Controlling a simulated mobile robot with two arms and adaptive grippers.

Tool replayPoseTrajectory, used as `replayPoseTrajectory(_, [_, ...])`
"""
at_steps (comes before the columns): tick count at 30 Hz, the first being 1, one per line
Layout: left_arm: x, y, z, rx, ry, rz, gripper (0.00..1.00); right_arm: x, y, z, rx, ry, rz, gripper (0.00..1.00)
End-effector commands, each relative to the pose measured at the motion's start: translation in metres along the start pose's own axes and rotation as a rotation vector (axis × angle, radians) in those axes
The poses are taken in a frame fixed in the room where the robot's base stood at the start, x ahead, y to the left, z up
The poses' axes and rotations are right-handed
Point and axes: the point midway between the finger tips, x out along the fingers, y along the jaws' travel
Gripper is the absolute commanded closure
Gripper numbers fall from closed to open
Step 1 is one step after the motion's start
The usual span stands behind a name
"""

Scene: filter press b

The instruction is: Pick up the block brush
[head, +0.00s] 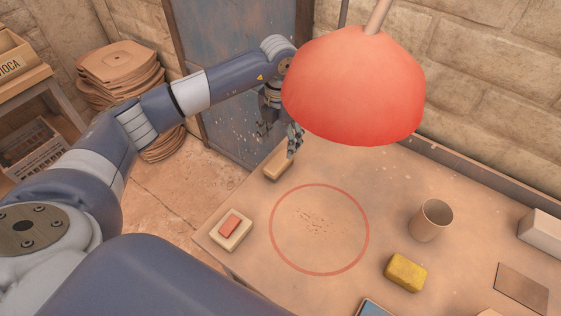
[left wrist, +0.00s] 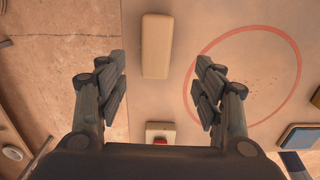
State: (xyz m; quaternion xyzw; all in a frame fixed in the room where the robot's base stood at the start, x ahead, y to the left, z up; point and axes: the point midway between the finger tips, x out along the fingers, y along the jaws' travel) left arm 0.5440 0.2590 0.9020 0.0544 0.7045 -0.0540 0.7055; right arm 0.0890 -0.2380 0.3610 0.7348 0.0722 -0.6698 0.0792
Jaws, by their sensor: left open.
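The block brush (head: 279,165) appears as a plain tan rounded block lying on the table near its far left edge; its bristles are not visible. In the left wrist view the block (left wrist: 156,46) lies between and slightly beyond the fingertips, lengthwise along the view. My left gripper (head: 280,137) is open and empty above the block, apart from it as far as I can tell. Both its fingers show spread in the left wrist view (left wrist: 160,66). The red lamp shade partly covers my wrist area in the head view. My right gripper is not in view.
A large red lamp shade (head: 352,90) hangs close to the left gripper. A red ring with crumbs (head: 320,230) marks the middle.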

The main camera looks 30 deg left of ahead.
Motion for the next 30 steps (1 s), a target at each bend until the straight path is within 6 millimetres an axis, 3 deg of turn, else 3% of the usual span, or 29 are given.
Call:
replayPoseTrajectory(6, [0.035, 0.001, -0.001, 0.000, 0.006, 0.002, 0.38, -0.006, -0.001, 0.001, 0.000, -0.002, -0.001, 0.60])
replayPoseTrajectory(14, [0.056, 0.002, 0.000, 0.002, 0.005, 0.000, 0.38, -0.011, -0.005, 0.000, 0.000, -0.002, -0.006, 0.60])
replayPoseTrajectory(21, [0.091, 0.006, 0.004, 0.001, 0.006, -0.002, 0.38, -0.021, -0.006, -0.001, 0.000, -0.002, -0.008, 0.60])
replayPoseTrajectory(30, [0.102, 0.007, 0.005, 0.003, 0.002, 0.000, 0.38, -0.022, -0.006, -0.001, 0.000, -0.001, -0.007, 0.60])
